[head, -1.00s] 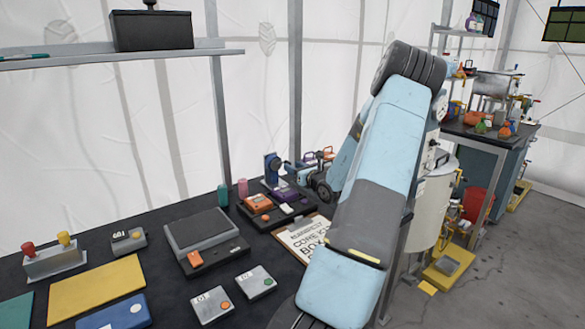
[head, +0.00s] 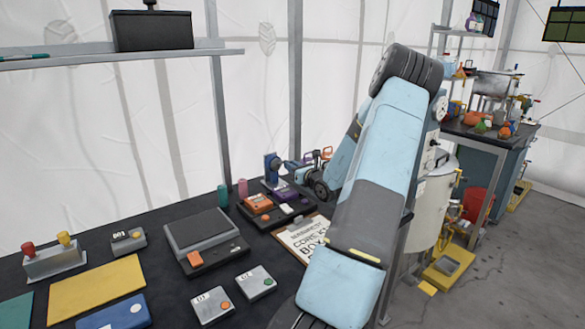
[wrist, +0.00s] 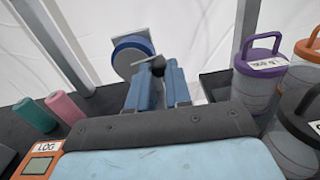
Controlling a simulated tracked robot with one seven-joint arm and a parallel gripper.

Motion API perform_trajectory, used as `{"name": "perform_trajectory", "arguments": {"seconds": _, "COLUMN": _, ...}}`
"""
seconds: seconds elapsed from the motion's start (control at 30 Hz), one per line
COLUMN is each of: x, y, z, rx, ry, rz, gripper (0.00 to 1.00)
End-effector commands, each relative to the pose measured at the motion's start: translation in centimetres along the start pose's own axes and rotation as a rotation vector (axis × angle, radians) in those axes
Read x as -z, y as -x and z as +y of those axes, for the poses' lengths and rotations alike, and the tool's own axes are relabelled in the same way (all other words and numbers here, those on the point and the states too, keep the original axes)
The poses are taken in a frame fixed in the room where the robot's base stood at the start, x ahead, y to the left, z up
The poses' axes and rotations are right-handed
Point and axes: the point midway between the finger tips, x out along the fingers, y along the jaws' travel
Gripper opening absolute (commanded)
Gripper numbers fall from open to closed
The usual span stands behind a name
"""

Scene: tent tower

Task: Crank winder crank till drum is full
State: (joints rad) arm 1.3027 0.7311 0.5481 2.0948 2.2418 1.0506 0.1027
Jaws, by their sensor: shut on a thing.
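The winder (head: 271,163), with a blue round drum, stands at the back of the dark bench; its blue drum and grey plate (wrist: 130,56) show at the upper middle of the wrist view. My gripper (head: 288,167) is at the winder's right side. In the wrist view its blue fingers (wrist: 157,75) are shut on the dark crank knob (wrist: 157,64), which shows between the fingertips. The rest of the crank is mostly hidden by the fingers. How full the drum is cannot be told.
Green (wrist: 35,114) and pink (wrist: 64,107) cylinders stand left of my gripper. Lidded purple (wrist: 258,70) and orange containers stand to its right. An orange LOG device (head: 257,202), a clipboard (head: 305,238) and several button boxes lie nearer on the bench. A counter box (head: 128,241) stands at left.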

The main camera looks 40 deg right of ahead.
Motion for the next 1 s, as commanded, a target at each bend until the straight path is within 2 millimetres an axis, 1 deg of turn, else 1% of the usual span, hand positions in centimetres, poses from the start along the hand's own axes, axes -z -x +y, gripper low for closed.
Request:
{"name": "perform_trajectory", "arguments": {"seconds": 0.23, "x": 0.0, "y": 0.0, "z": 0.0, "rx": 0.0, "ry": -0.007, "rz": 0.0, "gripper": 0.0}}
{"name": "perform_trajectory", "arguments": {"seconds": 0.37, "x": 0.2, "y": 0.0, "z": 0.0, "rx": 0.0, "ry": -0.04, "rz": 0.001, "gripper": 0.0}}
{"name": "perform_trajectory", "arguments": {"seconds": 0.57, "x": 0.6, "y": 0.0, "z": 0.0, "rx": 0.0, "ry": -0.148, "rz": 0.002, "gripper": 0.0}}
{"name": "perform_trajectory", "arguments": {"seconds": 1.0, "x": 1.7, "y": 0.0, "z": 0.1, "rx": 0.001, "ry": -0.445, "rz": 0.004, "gripper": 0.0}}
